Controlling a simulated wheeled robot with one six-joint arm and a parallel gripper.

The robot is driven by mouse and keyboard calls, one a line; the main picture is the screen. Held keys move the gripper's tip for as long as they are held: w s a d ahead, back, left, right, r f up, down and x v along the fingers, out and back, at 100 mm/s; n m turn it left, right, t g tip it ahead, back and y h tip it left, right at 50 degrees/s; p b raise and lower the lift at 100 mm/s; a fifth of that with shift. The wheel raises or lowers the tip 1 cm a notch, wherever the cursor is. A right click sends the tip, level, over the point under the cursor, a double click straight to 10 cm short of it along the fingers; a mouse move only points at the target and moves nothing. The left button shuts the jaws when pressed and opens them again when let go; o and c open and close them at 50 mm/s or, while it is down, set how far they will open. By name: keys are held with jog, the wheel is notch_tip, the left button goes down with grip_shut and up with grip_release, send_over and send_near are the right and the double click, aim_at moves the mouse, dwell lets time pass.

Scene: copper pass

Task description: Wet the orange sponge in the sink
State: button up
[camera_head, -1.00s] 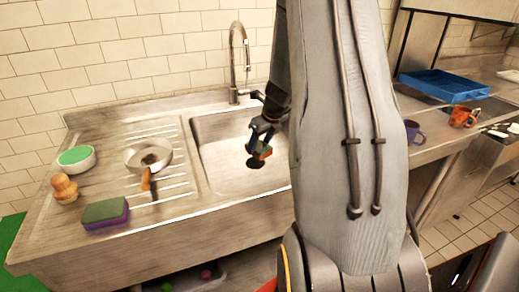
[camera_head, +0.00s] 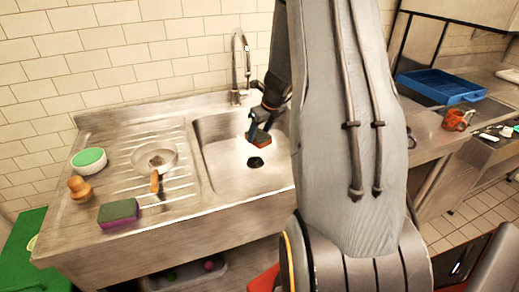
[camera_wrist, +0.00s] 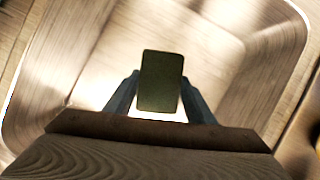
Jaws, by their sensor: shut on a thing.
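My gripper (camera_head: 260,132) hangs over the sink basin (camera_head: 222,160), shut on the orange sponge (camera_head: 262,140). The sponge has a dark green top and an orange lower part. In the wrist view the sponge (camera_wrist: 160,82) shows its dark green face between the two fingers, with the basin around it. The sponge is above the drain hole (camera_head: 256,162), apart from the basin floor as far as I can see. The faucet (camera_head: 240,65) stands at the back of the sink. My arm hides the right part of the basin.
On the drainboard left of the sink are a strainer (camera_head: 140,160), a purple and green sponge (camera_head: 118,213), a wooden-knobbed brush (camera_head: 79,189) and a white bowl with green inside (camera_head: 88,161). A blue tray (camera_head: 440,87) and an orange mug (camera_head: 457,120) stand at right.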

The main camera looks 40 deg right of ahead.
aim_at(259, 135)
jog(key=shift+r+p, duration=2.7)
jog(key=shift+p, duration=0.3)
jog(key=shift+r+p, duration=1.95)
jog(key=shift+r, duration=0.05)
